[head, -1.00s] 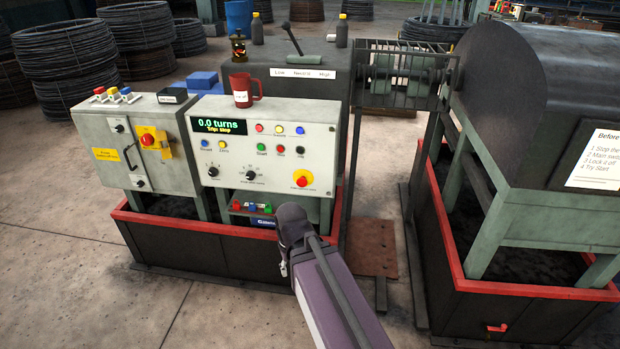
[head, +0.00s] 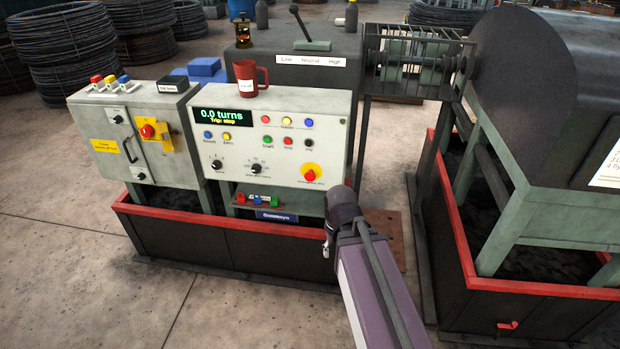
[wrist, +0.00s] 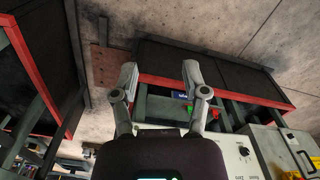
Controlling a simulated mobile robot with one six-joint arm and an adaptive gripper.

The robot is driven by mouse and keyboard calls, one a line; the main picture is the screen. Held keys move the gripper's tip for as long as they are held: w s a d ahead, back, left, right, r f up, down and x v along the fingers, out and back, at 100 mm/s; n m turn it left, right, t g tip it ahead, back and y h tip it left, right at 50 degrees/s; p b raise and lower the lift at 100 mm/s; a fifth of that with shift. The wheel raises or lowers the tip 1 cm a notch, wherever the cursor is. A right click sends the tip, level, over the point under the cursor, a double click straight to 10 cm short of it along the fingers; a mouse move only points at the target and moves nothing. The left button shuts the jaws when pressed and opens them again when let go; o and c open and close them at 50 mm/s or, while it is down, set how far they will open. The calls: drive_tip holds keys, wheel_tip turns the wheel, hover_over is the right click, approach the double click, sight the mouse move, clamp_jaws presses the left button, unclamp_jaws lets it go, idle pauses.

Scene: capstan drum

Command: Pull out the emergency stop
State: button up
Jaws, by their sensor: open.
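The emergency stop (head: 311,174) is a red mushroom button on a yellow disc, at the lower right of the pale control panel (head: 290,140). The panel's display (head: 222,117) reads "0.0 turns" and "Trip: stop". In the head view the end of my arm is just below and right of the button, apart from it in the picture; my fingers are mostly hidden there. In the wrist view my gripper (wrist: 160,76) is open and empty, its two fingers spread wide. That view is upside down, and the button cannot be made out in it.
A red mug (head: 249,78) stands on top of the panel. The left cabinet (head: 100,125) carries a red knob on a yellow plate (head: 150,132). A red-edged trough (head: 190,223) lies below, with small coloured items on a shelf (head: 258,200). The drum housing (head: 540,90) stands right.

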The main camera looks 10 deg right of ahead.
drive_tip(key=o, duration=0.3)
drive_tip(key=shift+d, duration=0.1)
drive_tip(key=shift+o, duration=0.7)
drive_tip(key=shift+w+f, duration=0.2)
drive_tip(key=w+d+f+n+t+h+b, duration=0.35)
drive_tip(key=w+n+b, duration=0.25)
drive_tip(key=w+b, duration=0.25)
drive_tip(key=w+d+f+n+t+h+b, duration=0.2)
drive_tip(key=w+f+n+t+h+b, duration=0.25)
drive_tip(key=w+n+b, duration=0.45)
drive_tip(key=w+a+f+n+t+y+b, duration=0.1)
drive_tip(key=w+a+n+t+b, duration=0.3)
drive_tip(key=w+a+n+b, duration=0.1)
drive_tip(key=w+a+f+n+t+y+b, duration=0.1)
drive_tip(key=w+a+n+t+b, duration=0.3)
drive_tip(key=w+n+b, duration=0.3)
drive_tip(key=w+n+t, duration=0.1)
drive_tip(key=w+n, duration=0.1)
drive_tip(key=n, duration=0.3)
drive_tip(key=shift+w+a+f, duration=0.25)
drive_tip(key=shift+a, duration=0.1)
drive_tip(key=shift+w, duration=0.1)
